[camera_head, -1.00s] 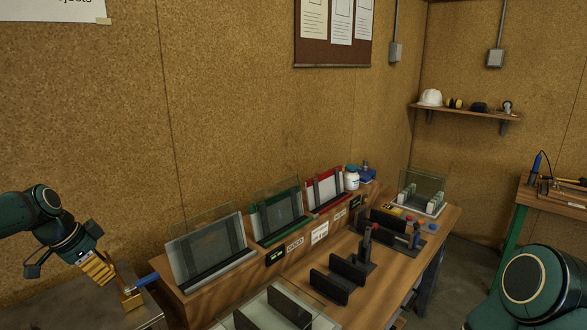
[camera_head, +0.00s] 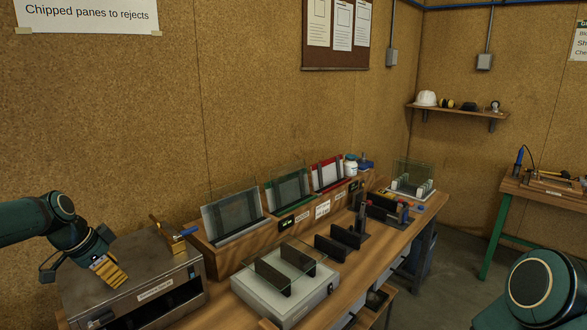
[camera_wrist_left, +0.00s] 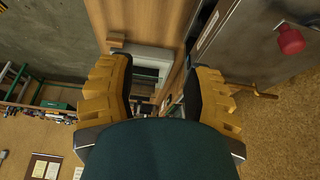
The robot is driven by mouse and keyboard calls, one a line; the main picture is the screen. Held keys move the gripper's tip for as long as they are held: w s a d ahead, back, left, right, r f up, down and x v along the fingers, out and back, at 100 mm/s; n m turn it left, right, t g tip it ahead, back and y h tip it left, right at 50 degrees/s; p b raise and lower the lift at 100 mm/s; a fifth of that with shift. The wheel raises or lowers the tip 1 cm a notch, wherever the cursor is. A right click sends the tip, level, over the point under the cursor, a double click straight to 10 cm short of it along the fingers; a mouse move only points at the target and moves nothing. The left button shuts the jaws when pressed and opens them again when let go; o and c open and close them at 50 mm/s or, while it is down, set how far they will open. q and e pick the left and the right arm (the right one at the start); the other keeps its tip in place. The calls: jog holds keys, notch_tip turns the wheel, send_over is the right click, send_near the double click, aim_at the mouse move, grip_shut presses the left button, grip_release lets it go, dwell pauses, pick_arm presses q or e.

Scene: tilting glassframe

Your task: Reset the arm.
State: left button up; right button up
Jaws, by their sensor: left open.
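My left arm comes in from the left. Its gripper (camera_head: 108,271), with yellow ribbed fingers, hangs over the left end of a grey metal box (camera_head: 150,275). In the left wrist view the open gripper (camera_wrist_left: 163,92) has its two fingers wide apart, with nothing held between them. Of my right arm, only a dark green joint shows at the lower right; its gripper is out of view.
Three racks with panes, grey (camera_head: 233,216), green (camera_head: 288,188) and red (camera_head: 328,174), line the back of the wooden workbench. A pale fixture (camera_head: 285,300) with a glass pane stands in front. A brass piece with a blue handle (camera_head: 186,232) is by the box.

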pick_arm(q)
jog(key=w+d+f+n+h, duration=0.1)
jog(key=w+d+f+n, duration=0.2)
jog(key=d+f, duration=1.3)
jog(key=s+d+f+n+g, duration=0.1)
jog(key=s+d+f+n, duration=0.3)
jog(key=s+d+f, duration=0.75)
jog(key=s+d+f+n, duration=0.3)
jog(key=s+d+f, duration=0.2)
jog(key=s+d, duration=0.3)
notch_tip(320, 180, down, 9)
jog(key=a+b, duration=0.1)
jog(key=b, duration=0.8)
jog(key=shift+s+m+g, duration=0.3)
jog(key=shift+s, duration=0.15)
pick_arm(e)
notch_tip(320, 180, down, 10)
jog(key=shift+w+a, duration=0.2)
jog(key=shift+w, duration=0.05)
pick_arm(q)
jog(key=shift+f, duration=0.1)
pick_arm(e)
jog(key=shift+f, duration=0.1)
